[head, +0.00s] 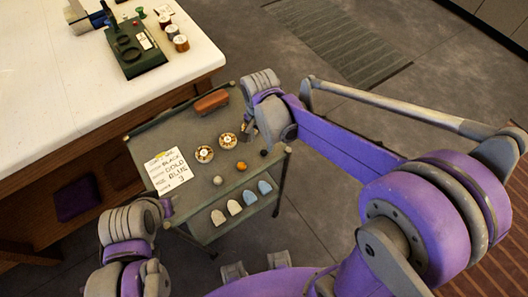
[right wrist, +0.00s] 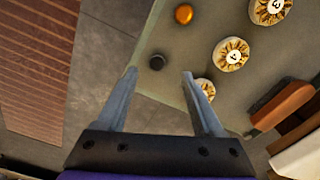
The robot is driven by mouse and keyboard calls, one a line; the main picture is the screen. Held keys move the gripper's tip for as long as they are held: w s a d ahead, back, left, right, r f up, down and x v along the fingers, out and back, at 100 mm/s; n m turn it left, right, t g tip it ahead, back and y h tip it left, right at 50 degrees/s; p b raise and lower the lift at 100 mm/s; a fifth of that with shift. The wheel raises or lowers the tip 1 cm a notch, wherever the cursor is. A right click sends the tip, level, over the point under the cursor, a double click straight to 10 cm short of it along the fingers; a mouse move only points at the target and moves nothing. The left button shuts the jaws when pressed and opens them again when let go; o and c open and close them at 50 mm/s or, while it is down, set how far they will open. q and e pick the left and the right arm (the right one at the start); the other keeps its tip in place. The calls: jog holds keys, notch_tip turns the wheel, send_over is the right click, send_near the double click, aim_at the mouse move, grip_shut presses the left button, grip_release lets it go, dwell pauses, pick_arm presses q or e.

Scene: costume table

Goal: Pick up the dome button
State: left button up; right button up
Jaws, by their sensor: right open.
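Three small rounded pieces sit on the grey-green cart top: a black one (head: 263,153), a gold-orange one (head: 242,165) and a pale grey one (head: 218,180). I cannot tell for sure which is the dome button. In the right wrist view, the black piece (right wrist: 157,62) shows between and just beyond the fingertips of my right gripper (right wrist: 159,73), apart from both. The gold one (right wrist: 184,13) is at the top edge. My right gripper is open and empty above the cart's edge; its fingers are mostly hidden in the head view. My left gripper is not visible.
Patterned round discs (head: 204,154), a red-brown block (head: 211,102), a written card (head: 168,171) and several pale tabs (head: 234,207) share the cart (head: 202,231). One disc (right wrist: 204,88) lies beside my right finger. A white table (head: 50,90) stands left.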

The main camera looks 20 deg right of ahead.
aim_at(264, 151)
jog(key=f, duration=0.4)
jog(key=d+f, duration=0.1)
jog(key=f, duration=0.1)
jog(key=shift+w+f, duration=0.1)
jog(key=shift+f, duration=0.1)
jog(key=shift+c, duration=0.3)
grip_shut()
